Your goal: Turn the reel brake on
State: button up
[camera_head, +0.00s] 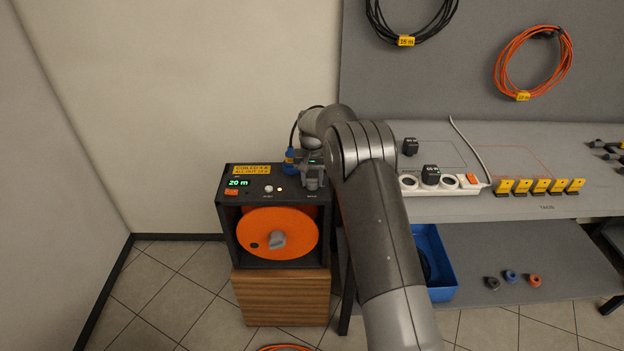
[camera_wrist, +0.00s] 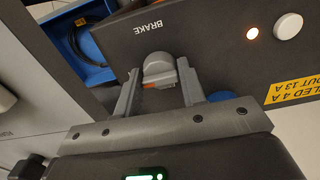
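The brake knob (camera_wrist: 160,70) is a grey knob with an orange mark, next to the word BRAKE on the dark top panel of the reel box (camera_wrist: 215,45). My gripper (camera_wrist: 157,84) is open, with one finger on each side of the knob. A gap shows at the left finger; the right finger is very close, and I cannot tell if it touches. In the head view my gripper (camera_head: 313,177) is over the right end of the box top (camera_head: 250,190) and hides the knob. The orange reel (camera_head: 285,232) sits inside the box.
A lit indicator (camera_wrist: 252,33) and a white button (camera_wrist: 288,26) are on the same panel. A blue plug (camera_head: 290,160) stands at the panel's back. The grey bench (camera_head: 480,210) with a white power strip (camera_head: 410,190) is at right; a blue bin (camera_head: 440,290) is below.

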aim_at(312, 179)
jog(key=o, duration=0.4)
notch_tip(312, 179, up, 11)
dwell(0.5)
jog(key=s+d+r+t, duration=0.1)
jog(key=s+d+r, duration=0.3)
jog(key=s+r, duration=0.55)
jog(key=s+d+r+t, duration=0.2)
jog(key=s+d+r, duration=0.3)
jog(key=s+r, duration=0.5)
jog(key=s+d+f+t, duration=0.1)
jog(key=s, duration=0.8)
jog(key=s+d+f, duration=0.2)
jog(key=s, duration=0.7)
jog(key=s+d+f+t, duration=0.1)
jog(key=s+f, duration=0.1)
jog(key=s, duration=0.7)
jog(key=shift+s+d+f+t, duration=0.25)
jog(key=shift+s+t, duration=0.05)
jog(key=shift+s, duration=0.05)
